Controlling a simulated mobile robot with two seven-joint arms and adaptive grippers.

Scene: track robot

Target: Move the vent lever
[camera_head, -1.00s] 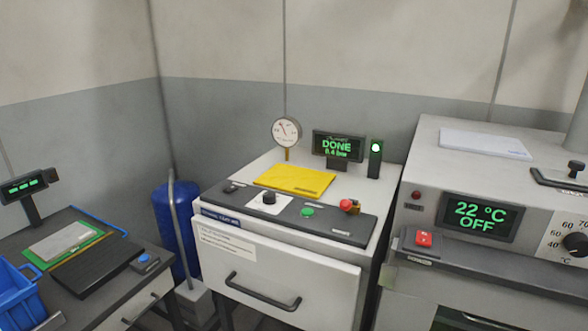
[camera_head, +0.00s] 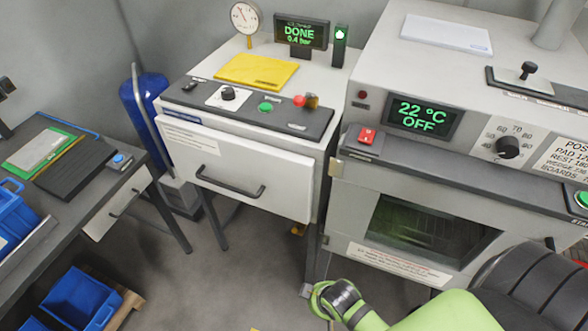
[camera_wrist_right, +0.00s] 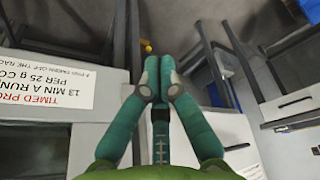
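A small lever with a black knob (camera_head: 528,70) stands up from a dark plate (camera_head: 555,91) on top of the right-hand oven, near the right edge of the head view. I take it for the vent lever; the plate's lettering is too small to read. My right arm comes in low at the right of the head view, in front of the oven and well below the lever. In the right wrist view my right gripper (camera_wrist_right: 158,65) has its two teal fingers together with nothing visible between them. My left gripper is not in view.
The oven front (camera_head: 410,225) has a display reading 22 °C OFF (camera_head: 422,115), a black dial (camera_head: 507,147) and a red switch (camera_head: 367,135). A second machine with a DONE display (camera_head: 300,32) stands left of it. Blue bins (camera_head: 80,297) are at lower left. The floor between is clear.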

